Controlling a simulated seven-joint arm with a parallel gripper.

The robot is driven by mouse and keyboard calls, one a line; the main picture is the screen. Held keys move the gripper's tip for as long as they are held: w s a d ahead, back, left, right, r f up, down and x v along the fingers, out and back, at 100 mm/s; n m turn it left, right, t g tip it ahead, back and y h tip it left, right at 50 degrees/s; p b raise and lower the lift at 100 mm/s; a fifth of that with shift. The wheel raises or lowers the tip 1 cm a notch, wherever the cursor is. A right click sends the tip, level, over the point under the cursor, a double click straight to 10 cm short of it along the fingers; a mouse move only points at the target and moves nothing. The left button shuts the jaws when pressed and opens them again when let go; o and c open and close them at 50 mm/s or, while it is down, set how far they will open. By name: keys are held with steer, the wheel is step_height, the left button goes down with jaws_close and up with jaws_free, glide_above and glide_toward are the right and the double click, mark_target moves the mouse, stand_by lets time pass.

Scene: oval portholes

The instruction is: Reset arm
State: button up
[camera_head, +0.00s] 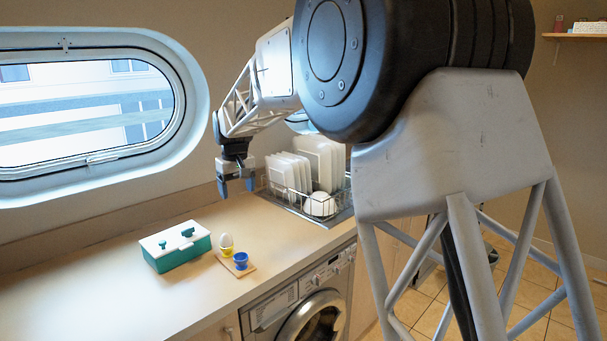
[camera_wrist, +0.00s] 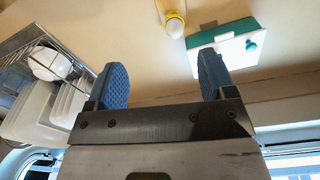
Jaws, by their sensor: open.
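My gripper (camera_head: 236,184) hangs in the air above the back of the counter, between the teal box and the dish rack. Its blue fingers are apart with nothing between them; the wrist view also shows the open fingers (camera_wrist: 161,85). A teal box with a white lid (camera_head: 176,246) stands on the counter to the left of and below the gripper. A white egg in a yellow cup (camera_head: 226,244) stands beside it, and a blue cup (camera_head: 240,261) sits on a small wooden board. The wrist view shows the box (camera_wrist: 226,45) and the egg (camera_wrist: 174,27).
A wire dish rack (camera_head: 318,207) with white plates and a bowl stands right of the gripper. A washing machine (camera_head: 302,303) is under the counter (camera_head: 95,305). The oval porthole (camera_head: 90,110) is in the wall behind. The counter's left part is clear.

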steer(key=s+d+r+m+t, duration=0.1)
steer(key=s+d+r+m, duration=0.1)
steer(key=s+d, duration=0.95)
steer(key=s+d+r+m, duration=0.2)
steer(key=s+d, duration=0.9)
steer(key=d, duration=0.2)
steer(key=s+d+f+m, duration=0.1)
steer(key=s+d+f, duration=0.2)
steer(key=s, duration=0.6)
steer(key=s+d+f+m, duration=0.1)
steer(key=s+d+f, duration=0.2)
steer(key=s, duration=0.6)
steer(key=s+d+f+m+t, duration=0.1)
steer(key=s+d+f, duration=0.2)
steer(key=s+d, duration=0.4)
steer(key=shift+s+f+m, duration=0.25)
steer(key=shift+s+m, duration=0.05)
steer(key=shift+s, duration=0.8)
